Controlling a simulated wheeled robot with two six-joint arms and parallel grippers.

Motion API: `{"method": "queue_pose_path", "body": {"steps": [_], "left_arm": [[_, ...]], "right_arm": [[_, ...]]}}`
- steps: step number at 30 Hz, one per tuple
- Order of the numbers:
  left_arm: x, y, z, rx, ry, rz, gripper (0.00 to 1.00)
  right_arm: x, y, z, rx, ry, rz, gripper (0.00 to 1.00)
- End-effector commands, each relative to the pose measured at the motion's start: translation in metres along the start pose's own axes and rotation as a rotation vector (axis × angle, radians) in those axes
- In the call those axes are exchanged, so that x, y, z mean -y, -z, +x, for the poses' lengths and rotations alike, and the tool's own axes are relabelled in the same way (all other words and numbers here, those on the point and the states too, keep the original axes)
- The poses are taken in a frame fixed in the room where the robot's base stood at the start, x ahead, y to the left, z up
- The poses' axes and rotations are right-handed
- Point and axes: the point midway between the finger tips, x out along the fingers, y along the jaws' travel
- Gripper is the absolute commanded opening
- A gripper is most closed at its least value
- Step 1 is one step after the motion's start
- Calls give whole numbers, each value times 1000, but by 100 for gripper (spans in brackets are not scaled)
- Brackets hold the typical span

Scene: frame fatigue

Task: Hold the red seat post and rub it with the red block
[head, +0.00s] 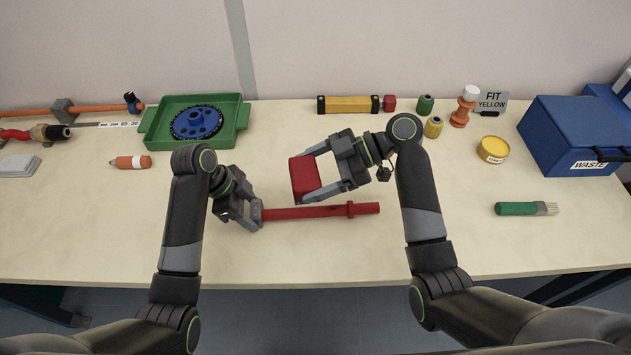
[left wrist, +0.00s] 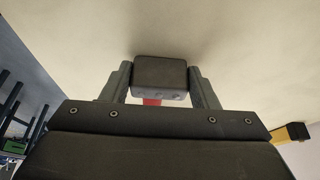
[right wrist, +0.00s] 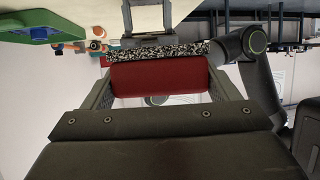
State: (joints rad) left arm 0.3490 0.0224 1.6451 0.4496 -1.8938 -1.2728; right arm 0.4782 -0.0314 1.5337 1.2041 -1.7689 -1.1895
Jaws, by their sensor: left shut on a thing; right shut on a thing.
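The red seat post (head: 315,211) lies roughly level across the picture in the head view, with a collar near its right end. My left gripper (head: 257,214) is shut on its left end. In the left wrist view a dark grey end piece (left wrist: 160,75) sits between the fingers, with a little red below it. My right gripper (head: 316,175) is shut on the red block (head: 303,178), just behind the post in the head view. In the right wrist view the red block (right wrist: 160,77) has a speckled black-and-white face. I cannot tell whether block and post touch.
A green tray (head: 242,117) with a blue disc (head: 196,122) stands back left, an orange marker (head: 130,162) before it. A yellow bar (head: 348,105) lies at the back. A yellow tin (head: 493,149), green brush (head: 517,209) and blue waste bin (head: 562,137) are right. The front table edge is clear.

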Motion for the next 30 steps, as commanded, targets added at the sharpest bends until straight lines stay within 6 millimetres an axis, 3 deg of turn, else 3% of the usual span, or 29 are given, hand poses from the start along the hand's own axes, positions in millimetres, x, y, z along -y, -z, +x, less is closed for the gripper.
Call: {"method": "queue_pose_path", "body": {"steps": [1,2,7,17,22,26,30], "left_arm": [[0,-1,0,3,-1,-1,18],[0,-1,0,3,-1,-1,56],[0,-1,0,2,-1,-1,78],[0,0,-2,1,1,0,80],[1,-1,-22,3,4,1,80],[2,-2,-52,5,7,2,80],[0,-29,-61,9,0,-4,80]], "right_arm": [[0,0,0,-1,0,0,46],[0,0,0,-1,0,0,46],[0,0,0,-1,0,0,46],[0,0,0,-1,0,-1,46],[0,0,0,-1,0,-1,46],[0,0,0,-1,0,-1,46],[0,0,0,-1,0,-1,46]]}}
